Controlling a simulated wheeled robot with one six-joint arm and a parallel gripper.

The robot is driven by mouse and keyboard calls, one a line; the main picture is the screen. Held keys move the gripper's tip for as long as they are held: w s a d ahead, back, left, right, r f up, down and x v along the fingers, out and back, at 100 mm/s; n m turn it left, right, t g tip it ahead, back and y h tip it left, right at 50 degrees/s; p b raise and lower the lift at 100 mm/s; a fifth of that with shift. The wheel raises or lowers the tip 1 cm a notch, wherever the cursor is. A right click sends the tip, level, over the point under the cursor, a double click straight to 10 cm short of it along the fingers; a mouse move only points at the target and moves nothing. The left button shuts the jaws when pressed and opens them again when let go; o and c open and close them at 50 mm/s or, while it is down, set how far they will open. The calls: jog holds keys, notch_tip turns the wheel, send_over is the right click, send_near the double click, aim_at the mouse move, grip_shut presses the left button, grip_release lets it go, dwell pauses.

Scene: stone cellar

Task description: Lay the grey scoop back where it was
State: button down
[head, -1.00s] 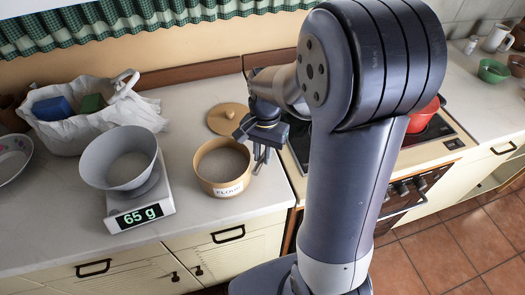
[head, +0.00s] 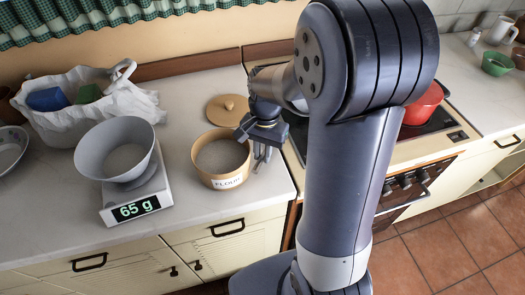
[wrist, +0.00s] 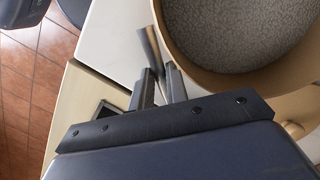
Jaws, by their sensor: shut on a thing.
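My gripper (head: 262,158) hangs just right of the flour tub (head: 201,177), near the right end of the white counter. In the wrist view its two fingers (wrist: 161,88) are shut on the grey scoop (wrist: 149,44), a slim grey piece that extends beyond the fingertips beside the tub's rim (wrist: 222,84). The scoop is hard to make out in the head view. Whether it touches the counter (head: 165,228) cannot be told.
A scale reading 65 g (head: 136,210) with a grey bowl (head: 115,150) stands left of the tub. A wooden lid (head: 227,108) lies behind it. The stove (head: 440,135) with a red pot (head: 422,104) is on the right. A white bag (head: 95,115) stands at the back left.

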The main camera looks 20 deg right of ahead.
jog(key=shift+f+b, duration=0.3)
jog(key=shift+f, duration=0.2)
jog(key=c, duration=1.3)
grip_release()
jog(key=shift+o, duration=0.3)
jog(key=shift+o, duration=1.2)
jog(key=shift+r, duration=0.1)
notch_tip(320, 180, up, 9)
jog(key=p, duration=0.8)
jog(key=shift+f, duration=0.25)
